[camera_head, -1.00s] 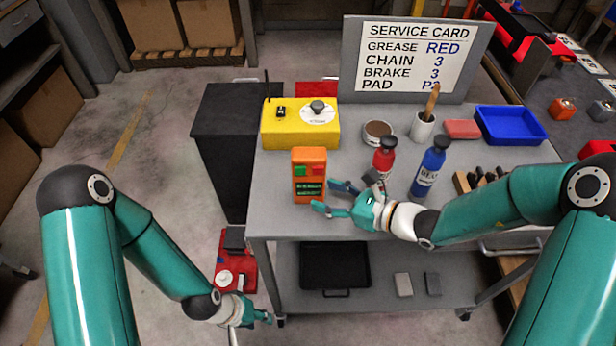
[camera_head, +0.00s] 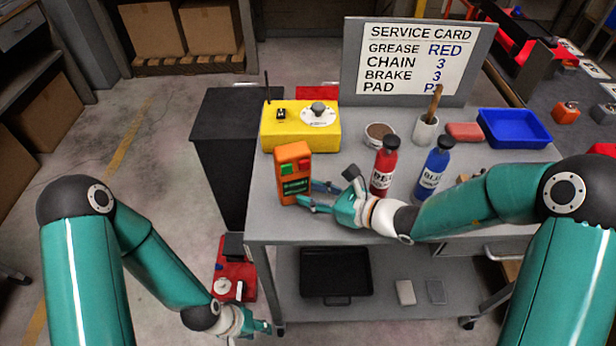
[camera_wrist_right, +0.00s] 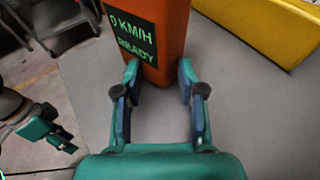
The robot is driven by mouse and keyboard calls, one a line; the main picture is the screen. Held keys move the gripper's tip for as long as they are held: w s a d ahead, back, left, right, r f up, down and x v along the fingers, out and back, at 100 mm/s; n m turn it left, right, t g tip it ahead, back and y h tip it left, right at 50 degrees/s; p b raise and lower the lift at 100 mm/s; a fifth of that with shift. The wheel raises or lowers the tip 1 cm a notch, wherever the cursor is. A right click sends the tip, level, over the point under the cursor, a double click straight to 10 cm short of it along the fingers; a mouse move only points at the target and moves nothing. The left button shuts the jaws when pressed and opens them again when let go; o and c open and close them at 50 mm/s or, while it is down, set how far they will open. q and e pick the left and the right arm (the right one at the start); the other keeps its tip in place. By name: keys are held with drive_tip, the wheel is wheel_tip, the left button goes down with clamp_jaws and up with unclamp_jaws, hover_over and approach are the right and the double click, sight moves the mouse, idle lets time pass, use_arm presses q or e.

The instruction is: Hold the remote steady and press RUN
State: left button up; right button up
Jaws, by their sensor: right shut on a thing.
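The orange remote (camera_head: 293,178) stands near the front left edge of the grey cart top, leaning slightly left. It has a green and a red button above a dark screen. In the right wrist view the remote (camera_wrist_right: 172,42) reads "0 KM/H READY". My right gripper (camera_head: 306,192) is shut on the remote's lower part, with a finger on each side in the wrist view (camera_wrist_right: 158,78). My left gripper (camera_head: 258,327) hangs low, left of the cart and below its top, open and empty. The button labels are too small to read.
Behind the remote is a yellow box (camera_head: 300,137) with a knob and antenna. Red (camera_head: 383,172) and blue (camera_head: 433,172) bottles stand close to the right gripper. A service card (camera_head: 415,58), cup (camera_head: 425,131) and blue tray (camera_head: 514,128) are farther back.

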clamp_jaws()
drive_tip(key=o, duration=1.2)
unclamp_jaws()
